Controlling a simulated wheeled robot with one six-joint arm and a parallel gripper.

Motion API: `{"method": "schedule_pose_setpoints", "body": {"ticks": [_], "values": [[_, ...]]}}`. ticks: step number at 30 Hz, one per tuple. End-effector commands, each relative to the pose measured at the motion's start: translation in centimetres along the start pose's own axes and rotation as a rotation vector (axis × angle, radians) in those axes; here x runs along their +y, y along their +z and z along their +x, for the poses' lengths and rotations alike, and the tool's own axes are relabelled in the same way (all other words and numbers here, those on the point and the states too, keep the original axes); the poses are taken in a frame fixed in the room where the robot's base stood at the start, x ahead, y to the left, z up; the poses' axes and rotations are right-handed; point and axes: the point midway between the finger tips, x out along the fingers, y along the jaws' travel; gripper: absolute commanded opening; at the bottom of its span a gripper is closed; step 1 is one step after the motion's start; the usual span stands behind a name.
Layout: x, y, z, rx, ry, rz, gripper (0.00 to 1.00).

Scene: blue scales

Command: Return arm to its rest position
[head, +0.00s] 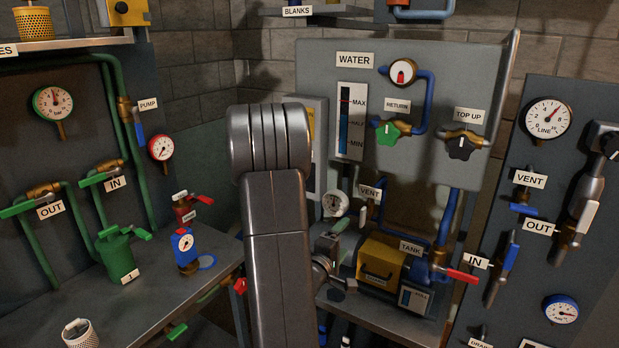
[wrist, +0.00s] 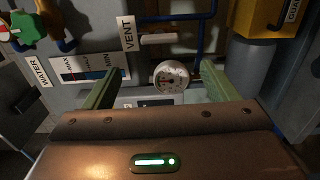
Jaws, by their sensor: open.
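My gripper (wrist: 163,68) shows in the wrist view as two green fingers spread wide apart, with nothing held between them. A small white round gauge (wrist: 171,77) shows between the fingers, beyond them; I cannot tell how far off it is. The same kind of gauge shows in the head view (head: 335,204), just right of my arm. My arm (head: 275,230) stands upright in the middle of the head view and covers part of the bench and wall.
The WATER panel (head: 450,100) with its level scale (head: 350,121) stands behind and right of my arm. A green canister (head: 118,255) and a blue gauge (head: 185,246) stand on the left bench. A panel (head: 560,115) with levers is far right.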

Motion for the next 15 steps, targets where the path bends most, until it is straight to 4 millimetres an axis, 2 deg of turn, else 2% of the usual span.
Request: {"method": "schedule_pose_setpoints", "body": {"ticks": [9, 15], "values": [[0.2, 0.1, 6.4, -0.003, 0.0, 0.0, 0.8], [0.2, 0.1, 9.8, -0.003, 0.001, 0.001, 0.8]]}}
